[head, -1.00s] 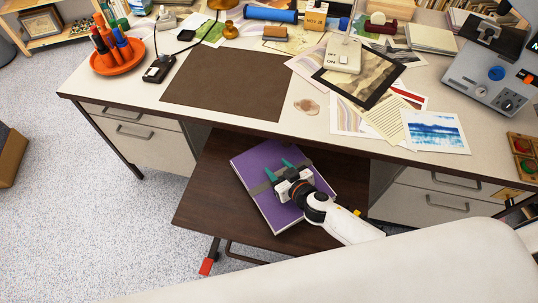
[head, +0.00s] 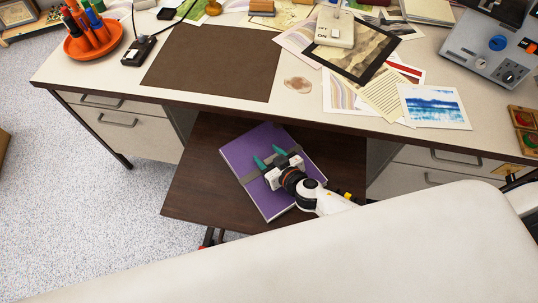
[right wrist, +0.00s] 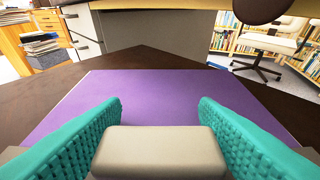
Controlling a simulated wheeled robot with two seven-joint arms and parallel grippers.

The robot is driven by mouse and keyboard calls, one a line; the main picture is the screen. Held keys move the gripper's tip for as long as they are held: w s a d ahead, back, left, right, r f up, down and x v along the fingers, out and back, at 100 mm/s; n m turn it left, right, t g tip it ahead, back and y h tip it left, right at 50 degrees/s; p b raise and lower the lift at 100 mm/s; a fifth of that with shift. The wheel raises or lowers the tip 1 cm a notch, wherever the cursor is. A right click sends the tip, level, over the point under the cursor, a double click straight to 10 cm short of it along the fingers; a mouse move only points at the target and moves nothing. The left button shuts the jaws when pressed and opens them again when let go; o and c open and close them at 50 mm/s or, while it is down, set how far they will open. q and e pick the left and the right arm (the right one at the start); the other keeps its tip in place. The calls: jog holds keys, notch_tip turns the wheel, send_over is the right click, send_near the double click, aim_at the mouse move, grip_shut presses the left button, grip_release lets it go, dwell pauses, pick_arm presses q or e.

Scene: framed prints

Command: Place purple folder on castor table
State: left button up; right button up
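The purple folder (head: 235,153) lies flat and slanted on the dark brown castor table (head: 190,187), with a grey band across its cover. My right gripper (head: 268,156) is over the middle of the folder, its teal fingers spread apart. In the right wrist view the folder (right wrist: 160,90) lies beyond and between the open fingers (right wrist: 160,108), on the dark tabletop (right wrist: 150,57). No part of the folder is seen clamped between them. Whether the fingertips touch the cover cannot be told. My left gripper is not in view.
The desk (head: 300,105) stands behind and partly over the castor table, with drawers on both sides. Papers, a brown mat (head: 215,62) and an orange pen holder (head: 93,42) are on it. A large cream surface (head: 330,255) fills the front. Bare tabletop shows left of the folder.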

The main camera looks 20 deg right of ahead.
jog(key=shift+o, duration=1.1)
jog(key=shift+r, duration=0.25)
jog(key=v, duration=1)
jog(key=shift+s, duration=0.3)
jog(key=shift+v, duration=0.75)
jog(key=shift+d, duration=0.1)
